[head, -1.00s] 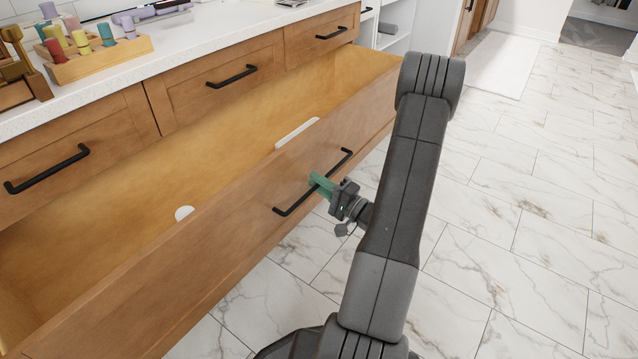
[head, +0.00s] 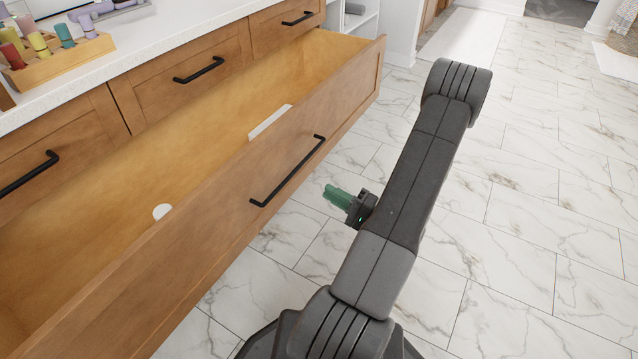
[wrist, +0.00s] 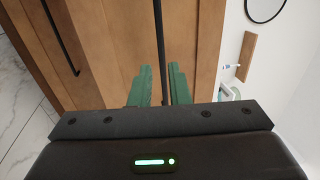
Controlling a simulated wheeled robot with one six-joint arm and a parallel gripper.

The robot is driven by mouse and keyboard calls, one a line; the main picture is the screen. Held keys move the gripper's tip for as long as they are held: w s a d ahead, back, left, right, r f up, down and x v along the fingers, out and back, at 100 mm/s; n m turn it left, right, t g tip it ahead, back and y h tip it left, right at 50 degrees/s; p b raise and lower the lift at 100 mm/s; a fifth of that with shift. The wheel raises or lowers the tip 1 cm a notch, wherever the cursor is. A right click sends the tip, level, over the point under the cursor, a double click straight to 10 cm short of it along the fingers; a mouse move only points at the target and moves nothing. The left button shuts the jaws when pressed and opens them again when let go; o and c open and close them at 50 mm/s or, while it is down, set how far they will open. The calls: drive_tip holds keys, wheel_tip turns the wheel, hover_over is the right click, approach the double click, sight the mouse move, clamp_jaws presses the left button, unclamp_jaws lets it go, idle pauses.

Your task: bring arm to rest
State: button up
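My gripper (head: 338,197) has green fingers and is off the drawer, in front of its face and to the right of the black handle (head: 288,172). In the wrist view the two green fingers (wrist: 159,78) stand apart with nothing held between them. The wide wooden drawer (head: 225,215) is pulled out. A black handle bar (wrist: 60,38) shows to the left of the fingers in the wrist view, clear of them. My arm is bent above the floor beside the drawer.
The open drawer holds a white round piece (head: 162,212) and a pale flat piece (head: 270,122). A wooden holder (head: 62,62) with coloured bottles stands on the white counter (head: 150,40). The marble floor (head: 530,200) on the right is clear.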

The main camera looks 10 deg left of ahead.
sight(294, 170)
drive_tip(key=shift+s+d+f, duration=0.15)
drive_tip(key=shift+s+d, duration=0.1)
drive_tip(key=shift+d, duration=0.35)
drive_tip(key=b+x, duration=0.2)
drive_tip(key=x, duration=1.2)
drive_tip(key=shift+w, duration=0.1)
drive_tip(key=shift+d, duration=0.1)
